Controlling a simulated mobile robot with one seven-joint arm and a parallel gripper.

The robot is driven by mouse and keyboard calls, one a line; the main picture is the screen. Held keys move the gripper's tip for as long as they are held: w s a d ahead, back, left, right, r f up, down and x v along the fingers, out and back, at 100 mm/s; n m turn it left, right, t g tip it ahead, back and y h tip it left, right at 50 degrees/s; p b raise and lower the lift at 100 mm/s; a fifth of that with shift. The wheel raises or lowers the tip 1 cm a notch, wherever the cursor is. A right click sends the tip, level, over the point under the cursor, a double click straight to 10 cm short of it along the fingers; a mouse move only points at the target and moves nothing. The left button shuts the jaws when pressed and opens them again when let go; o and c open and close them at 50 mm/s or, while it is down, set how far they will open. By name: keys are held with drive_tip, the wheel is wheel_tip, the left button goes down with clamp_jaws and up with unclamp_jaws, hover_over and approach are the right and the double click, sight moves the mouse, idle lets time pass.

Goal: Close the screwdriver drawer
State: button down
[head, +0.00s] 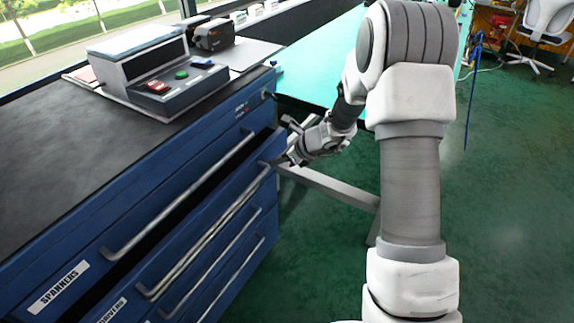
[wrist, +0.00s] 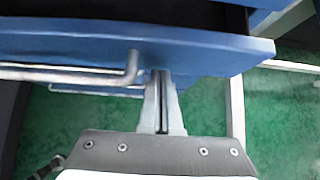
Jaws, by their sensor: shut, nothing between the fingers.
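The screwdriver drawer (head: 232,187) is the second one down in the blue cabinet, its label partly cut off at the lower edge of the head view. It stands partly open, with a dark gap above its front. Its front (wrist: 200,50) and bar handle (wrist: 95,75) fill the upper wrist view. My gripper (head: 287,160) is at the right end of the drawer front. In the wrist view its fingers (wrist: 162,85) are together and empty, at the lower edge of the front, just right of the handle's end. I cannot tell whether they touch it.
The spanner drawer (head: 150,215) above sits further back. More drawers with handles (head: 225,262) lie below. A device with buttons (head: 165,78) stands on the dark cabinet top (head: 60,150). A grey table leg bar (head: 330,187) runs behind my gripper. Green floor (head: 510,220) is open at right.

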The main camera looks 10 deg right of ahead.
sight(265, 151)
drive_tip(key=shift+w+a, duration=0.15)
drive_tip(key=shift+a, duration=0.05)
drive_tip(key=w+a, duration=0.1)
drive_tip(key=a, duration=0.1)
drive_tip(key=w+a+p, duration=0.1)
drive_tip(key=w, duration=0.1)
drive_tip(key=shift+w+a+r, duration=0.1)
drive_tip(key=shift+a, duration=0.3)
drive_tip(key=shift+w+a, duration=0.1)
drive_tip(key=shift+a, duration=0.05)
drive_tip(key=shift+r, duration=0.1)
